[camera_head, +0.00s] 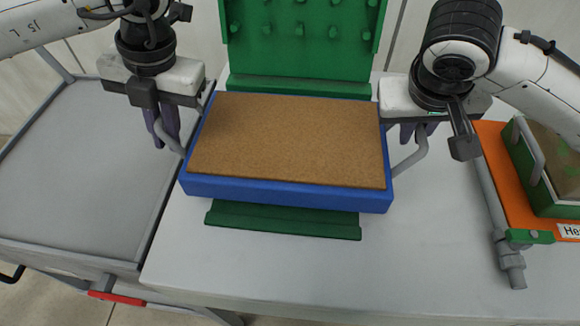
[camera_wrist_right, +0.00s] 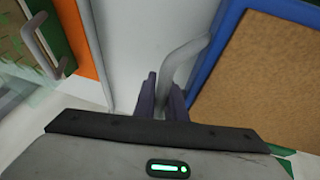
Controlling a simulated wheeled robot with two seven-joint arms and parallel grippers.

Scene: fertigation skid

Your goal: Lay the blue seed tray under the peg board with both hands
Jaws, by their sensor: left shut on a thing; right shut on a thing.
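The blue seed tray (camera_head: 290,193), filled with a flat brown surface, lies level in the middle of the head view in front of the green peg board (camera_head: 300,35). A green base piece shows from beneath its near edge; I cannot tell whether the tray touches it. My left gripper (camera_head: 168,138) is shut on the grey handle at the tray's left side. My right gripper (camera_head: 416,134) is shut on the right-side handle (camera_head: 412,160). In the right wrist view, that handle (camera_wrist_right: 184,62) runs between the fingers (camera_wrist_right: 162,98), beside the tray's blue rim (camera_wrist_right: 212,50).
The white tabletop (camera_head: 300,275) is clear in front of the tray. A grey cart top (camera_head: 75,170) is at the left. At the right, a grey pipe (camera_head: 502,240) lies by an orange mat (camera_head: 500,185) holding a green crate (camera_head: 535,185) with a handle.

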